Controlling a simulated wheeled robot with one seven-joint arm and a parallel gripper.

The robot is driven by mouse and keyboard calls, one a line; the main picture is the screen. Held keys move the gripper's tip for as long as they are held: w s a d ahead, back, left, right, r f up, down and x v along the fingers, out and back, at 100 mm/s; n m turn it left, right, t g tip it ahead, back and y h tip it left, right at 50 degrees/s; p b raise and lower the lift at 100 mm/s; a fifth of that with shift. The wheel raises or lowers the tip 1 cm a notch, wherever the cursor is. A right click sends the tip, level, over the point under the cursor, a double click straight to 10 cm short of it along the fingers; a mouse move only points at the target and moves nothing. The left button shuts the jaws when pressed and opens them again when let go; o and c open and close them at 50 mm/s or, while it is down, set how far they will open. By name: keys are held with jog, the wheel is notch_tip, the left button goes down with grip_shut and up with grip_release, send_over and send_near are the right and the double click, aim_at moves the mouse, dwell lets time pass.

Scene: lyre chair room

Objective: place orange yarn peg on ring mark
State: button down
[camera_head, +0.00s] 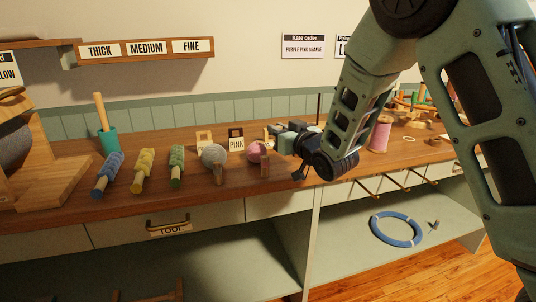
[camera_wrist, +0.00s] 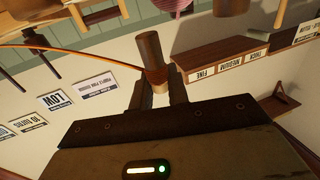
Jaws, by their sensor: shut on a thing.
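My gripper (camera_head: 290,140) is above the wooden bench right of its middle, with the arm reaching in from the upper right. In the wrist view my gripper (camera_wrist: 159,90) is shut on the orange yarn peg (camera_wrist: 150,50), a brown wooden peg with orange yarn wound near the fingers. An orange strand runs from the peg to the left edge of that view. In the head view I cannot make out the held peg. I cannot pick out a ring mark in either view; my arm and gripper hide part of the bench.
Blue (camera_head: 108,172), yellow (camera_head: 143,170) and green (camera_head: 177,166) yarn pegs lie on the bench left of my gripper. Grey (camera_head: 214,155) and pink (camera_head: 256,151) yarn balls stand nearer it. A pink spool (camera_head: 380,135) stands right. A blue ring (camera_head: 398,229) lies on the lower shelf.

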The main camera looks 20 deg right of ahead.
jog(key=shift+f+b, duration=0.4)
jog(key=shift+f, duration=2.7)
jog(key=shift+f, duration=0.1)
jog(key=c, duration=1.4)
grip_release()
jog(key=shift+o, duration=0.2)
jog(key=v, duration=1.2)
